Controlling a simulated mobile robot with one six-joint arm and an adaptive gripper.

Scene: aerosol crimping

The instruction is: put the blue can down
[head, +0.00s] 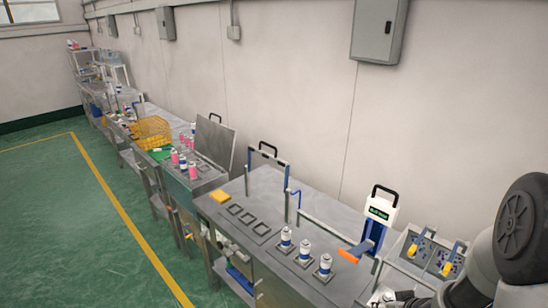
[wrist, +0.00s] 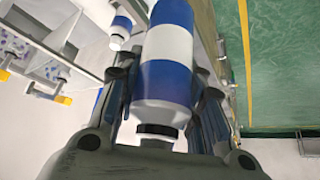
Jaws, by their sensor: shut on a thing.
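The blue can (wrist: 168,85), blue with a wide white band and a dark end piece, fills the middle of the wrist view. My gripper (wrist: 165,100) is shut on it, with a finger on each side. In the head view my arm is at the lower right edge, and I cannot make out the held can there. Three blue-and-white cans (head: 285,238) (head: 304,252) (head: 324,267) stand upright on square holders on the near steel table (head: 255,190). Another blue-and-white can (wrist: 120,27) shows beyond the held one in the wrist view.
A blue frame (head: 268,158) stands behind.

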